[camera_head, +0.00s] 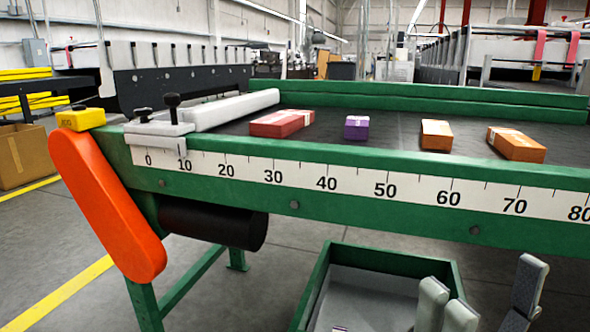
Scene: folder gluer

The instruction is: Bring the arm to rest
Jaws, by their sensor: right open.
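My right gripper (484,282) shows at the bottom right, its grey fingers pointing up and spread apart. It is open, with nothing seen between the fingers. It is in front of the green conveyor frame (330,187) and overlaps the right part of a green-walled bin (318,277). The rest of my right arm is below the picture. My left gripper is not in view.
On the dark belt (335,125) lie a red box (281,123), a purple box (356,128), an orange box (436,135) and another orange box (516,145). An orange guard (107,205) hangs at the left end. Floor shows left of the bin.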

